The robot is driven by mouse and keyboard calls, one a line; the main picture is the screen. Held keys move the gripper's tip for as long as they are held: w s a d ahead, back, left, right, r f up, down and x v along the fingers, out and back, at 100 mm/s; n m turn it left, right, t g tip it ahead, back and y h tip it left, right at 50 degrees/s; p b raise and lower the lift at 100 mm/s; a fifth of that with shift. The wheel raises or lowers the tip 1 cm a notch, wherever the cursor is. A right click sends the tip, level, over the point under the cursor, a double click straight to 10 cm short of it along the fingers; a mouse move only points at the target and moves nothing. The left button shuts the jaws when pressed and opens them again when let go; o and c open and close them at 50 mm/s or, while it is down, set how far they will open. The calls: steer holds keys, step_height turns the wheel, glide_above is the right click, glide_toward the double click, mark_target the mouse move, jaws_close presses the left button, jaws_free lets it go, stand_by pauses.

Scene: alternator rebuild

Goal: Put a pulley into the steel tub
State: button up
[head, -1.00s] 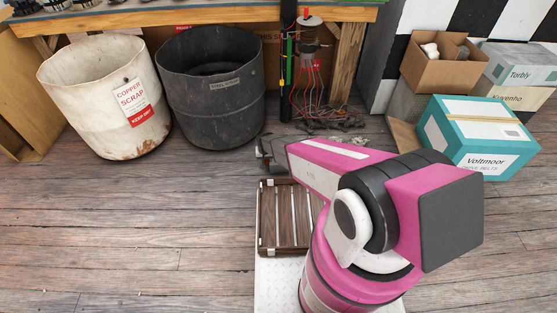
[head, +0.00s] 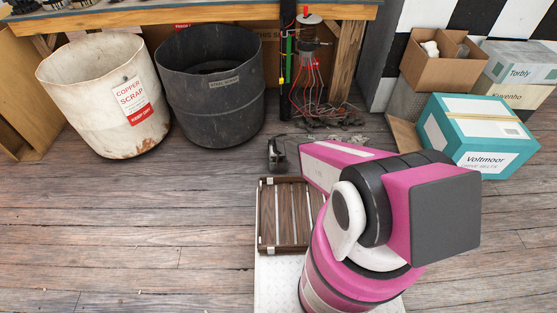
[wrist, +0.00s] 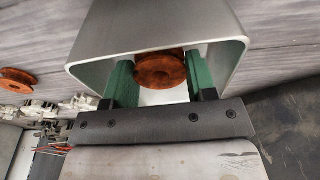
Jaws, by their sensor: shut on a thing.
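My gripper (wrist: 160,80) is shut on a rusty orange, grooved pulley (wrist: 160,70), held between its two green fingers in the wrist view. In the head view my gripper (head: 278,154) is a small dark shape above the floor beyond the wooden tray; the held pulley cannot be made out there. The steel tub (head: 212,115) is the dark grey round tub labelled steel scrap, at the upper left of the head view. My gripper is to its right and nearer, apart from it. A second orange pulley (wrist: 17,80) shows at the left edge of the wrist view.
A white copper scrap tub (head: 90,110) stands left of the steel tub. An empty-looking slatted wooden tray (head: 261,215) lies near my arm. Wires and loose parts (head: 320,115) lie under the bench (head: 210,15). Boxes (head: 480,135) stand at right. Floor at left is clear.

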steer(key=shift+f, duration=0.35)
steer(key=shift+f, duration=0.1)
steer(key=o, duration=1)
step_height(320, 180, up, 12)
steer(key=s+f, duration=0.1)
steer(key=s, duration=0.1)
steer(key=shift+m+g, duration=0.3)
steer(key=shift+g, duration=0.6)
steer(key=s+d+r, duration=0.5)
steer(key=s+r, duration=0.2)
steer(key=r, duration=0.6)
steer(key=s+d+r, duration=0.5)
steer(key=s+r, duration=0.3)
steer(key=r, duration=0.5)
steer(key=s+d+r, duration=0.5)
steer(key=s+r, duration=0.3)
steer(key=r, duration=0.5)
steer(key=shift+s+d+r, duration=0.2)
steer(key=shift+d+r, duration=0.1)
steer(key=shift+r, duration=0.1)
